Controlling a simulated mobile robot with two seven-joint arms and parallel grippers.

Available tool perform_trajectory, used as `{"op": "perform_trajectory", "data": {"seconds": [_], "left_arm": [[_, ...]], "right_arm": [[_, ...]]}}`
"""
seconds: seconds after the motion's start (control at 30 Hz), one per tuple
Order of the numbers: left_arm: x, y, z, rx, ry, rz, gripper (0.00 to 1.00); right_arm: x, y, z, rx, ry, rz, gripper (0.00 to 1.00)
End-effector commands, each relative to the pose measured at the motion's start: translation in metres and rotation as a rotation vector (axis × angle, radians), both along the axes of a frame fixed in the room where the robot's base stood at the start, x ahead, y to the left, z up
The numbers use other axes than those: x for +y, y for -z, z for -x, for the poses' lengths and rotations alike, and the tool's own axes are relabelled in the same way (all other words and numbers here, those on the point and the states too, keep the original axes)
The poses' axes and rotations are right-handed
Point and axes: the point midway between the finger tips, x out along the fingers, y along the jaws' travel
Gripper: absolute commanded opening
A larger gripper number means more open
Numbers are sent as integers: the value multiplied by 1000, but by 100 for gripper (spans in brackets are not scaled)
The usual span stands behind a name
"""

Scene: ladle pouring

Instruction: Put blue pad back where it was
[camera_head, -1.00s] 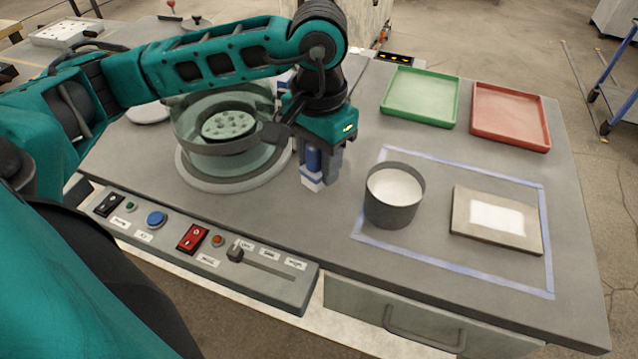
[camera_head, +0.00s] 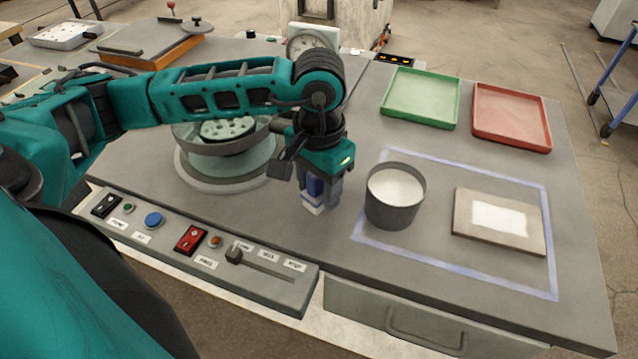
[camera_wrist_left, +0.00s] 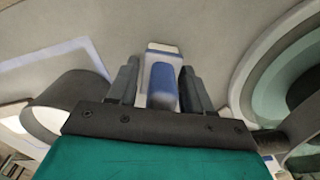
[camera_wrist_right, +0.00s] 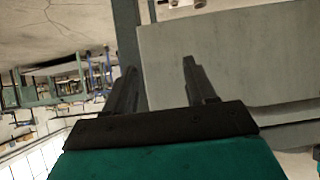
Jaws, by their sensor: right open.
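The blue pad (camera_head: 314,190) is a small blue block with a white end. My left gripper (camera_head: 322,186) is shut on it, the fingers on either side, the white end pointing down. In the left wrist view the pad (camera_wrist_left: 163,85) stands between the left gripper's fingers (camera_wrist_left: 160,88). It is close above or on the grey table, left of the dark cup; I cannot tell whether it touches. My right gripper (camera_wrist_right: 165,80) is open and empty in its wrist view, beside a grey panel, and outside the head view.
A dark cup (camera_head: 393,212) with white contents and a board with a white patch (camera_head: 462,235) stand inside a blue taped outline (camera_head: 455,271). Green (camera_head: 389,100) and red (camera_head: 546,140) trays lie behind. A round greenish bowl (camera_head: 230,164) is at left, a control panel (camera_head: 215,232) in front.

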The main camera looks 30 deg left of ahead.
Motion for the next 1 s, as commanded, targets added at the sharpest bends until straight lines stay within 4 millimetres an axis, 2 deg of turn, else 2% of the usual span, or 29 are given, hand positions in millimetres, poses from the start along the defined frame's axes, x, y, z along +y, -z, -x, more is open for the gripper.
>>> {"op": "perform_trajectory", "data": {"seconds": [0.03,0.17,0.37,0.53,0.9,1.0], "left_arm": [[0,0,0,0,0,0,55],[0,0,0,0,0,0,65],[0,-1,0,0,-1,0,65],[0,-10,-1,-3,0,0,65],[0,-88,-1,-6,0,2,65],[0,-104,-1,-4,1,1,65]], "right_arm": [[0,-1,0,-2,0,0,56],[0,-2,-1,-4,-1,-1,56],[1,-3,-1,-7,-1,-1,56],[0,-9,-2,-17,0,0,56],[-3,-5,1,-4,4,8,56],[-4,-5,1,-2,5,9,56]]}}
